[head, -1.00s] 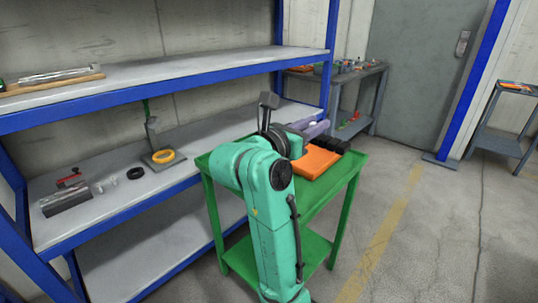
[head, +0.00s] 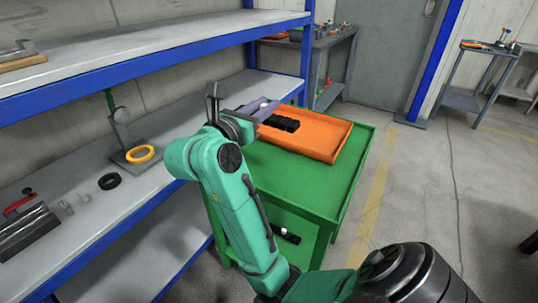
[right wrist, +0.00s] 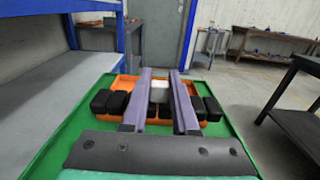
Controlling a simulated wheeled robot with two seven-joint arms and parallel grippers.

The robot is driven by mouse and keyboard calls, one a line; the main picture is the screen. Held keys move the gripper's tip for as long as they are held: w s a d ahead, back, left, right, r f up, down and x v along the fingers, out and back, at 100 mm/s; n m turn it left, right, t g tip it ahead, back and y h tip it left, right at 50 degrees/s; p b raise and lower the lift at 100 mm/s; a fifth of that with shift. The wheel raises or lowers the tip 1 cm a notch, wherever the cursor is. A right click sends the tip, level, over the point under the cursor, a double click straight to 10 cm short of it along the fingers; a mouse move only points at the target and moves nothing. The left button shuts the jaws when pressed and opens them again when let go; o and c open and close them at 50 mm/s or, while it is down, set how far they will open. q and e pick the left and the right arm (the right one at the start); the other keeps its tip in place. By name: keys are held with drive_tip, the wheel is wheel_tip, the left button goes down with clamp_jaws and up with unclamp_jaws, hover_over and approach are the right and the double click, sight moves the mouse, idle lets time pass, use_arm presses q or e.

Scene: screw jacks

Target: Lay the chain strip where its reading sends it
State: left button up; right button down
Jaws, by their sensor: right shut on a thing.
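The chain strip (head: 282,123) shows as a row of black blocks at the left part of an orange tray (head: 325,142). My right gripper (head: 266,108), with purple fingers, is at the strip's left end in the head view. In the right wrist view my right gripper (right wrist: 161,88) is shut on the chain strip (right wrist: 208,108), whose black blocks stick out on both sides of the fingers. A pale piece shows between the fingers. Whether the strip touches the tray floor I cannot tell. My left gripper is not in view.
The orange tray sits on a green cart (head: 292,180). Grey benches stand behind. The tray's right part is clear.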

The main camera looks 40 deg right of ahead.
wheel_tip(320, 180, down, 14)
drive_tip(key=b, duration=0.3)
drive_tip(key=shift+f, duration=0.4)
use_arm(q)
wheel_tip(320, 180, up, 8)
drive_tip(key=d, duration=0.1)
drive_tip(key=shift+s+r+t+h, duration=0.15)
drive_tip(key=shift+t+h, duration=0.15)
use_arm(e)
drive_tip(key=c, duration=0.7)
unclamp_jaws()
